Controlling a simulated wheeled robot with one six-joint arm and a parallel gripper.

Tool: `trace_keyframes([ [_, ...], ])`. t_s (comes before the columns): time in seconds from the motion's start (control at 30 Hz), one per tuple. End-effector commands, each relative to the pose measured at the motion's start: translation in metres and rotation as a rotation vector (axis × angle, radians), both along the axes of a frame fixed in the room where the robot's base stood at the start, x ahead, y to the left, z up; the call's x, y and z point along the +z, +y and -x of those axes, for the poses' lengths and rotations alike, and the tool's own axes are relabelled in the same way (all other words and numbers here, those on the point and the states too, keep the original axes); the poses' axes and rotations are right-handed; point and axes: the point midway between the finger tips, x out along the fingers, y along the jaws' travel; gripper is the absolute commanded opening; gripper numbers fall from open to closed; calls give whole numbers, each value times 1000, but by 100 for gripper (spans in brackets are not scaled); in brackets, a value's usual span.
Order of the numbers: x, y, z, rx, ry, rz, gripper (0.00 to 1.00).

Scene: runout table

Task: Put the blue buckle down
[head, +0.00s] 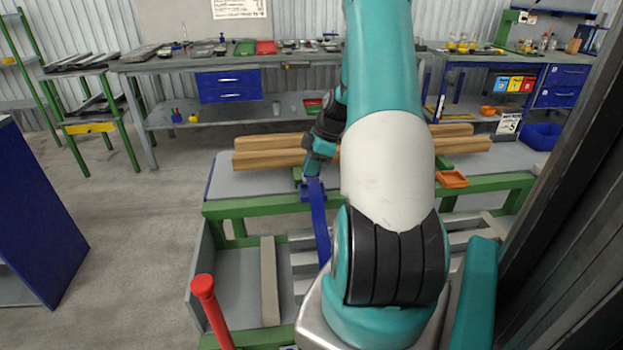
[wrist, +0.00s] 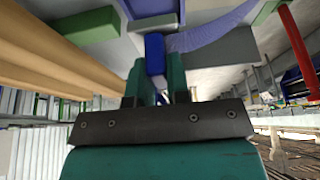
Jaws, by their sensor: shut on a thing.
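The blue buckle (wrist: 155,50) is between the two teal fingers of my gripper (wrist: 155,82) in the wrist view. In the head view the buckle (head: 312,189) is at the fingertips of my gripper (head: 312,176), near the front edge of the runout table (head: 238,183). A blue strap (head: 320,230) runs from the buckle down over the front edge; its lower part is hidden behind my arm. The strap (wrist: 215,36) also shows in the wrist view. My gripper is shut on the buckle. I cannot tell whether the buckle touches the tabletop.
Long wooden beams (head: 270,158) lie across the table behind my gripper. An orange tray (head: 451,179) sits at the right of the table. A red-topped post (head: 204,287) stands front left. The tabletop left of my gripper is clear in front of the beams.

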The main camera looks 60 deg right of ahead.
Motion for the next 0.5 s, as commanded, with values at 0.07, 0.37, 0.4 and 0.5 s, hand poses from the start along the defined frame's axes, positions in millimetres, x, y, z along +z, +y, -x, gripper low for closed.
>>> trace_keyframes([
  [0.07,-6,0,0,0,0,0,0],
  [0.37,-40,0,0,-1,1,-3,0],
  [0.4,-44,0,0,-1,0,-2,0],
  [0.5,-47,0,0,-1,-1,1,0],
])
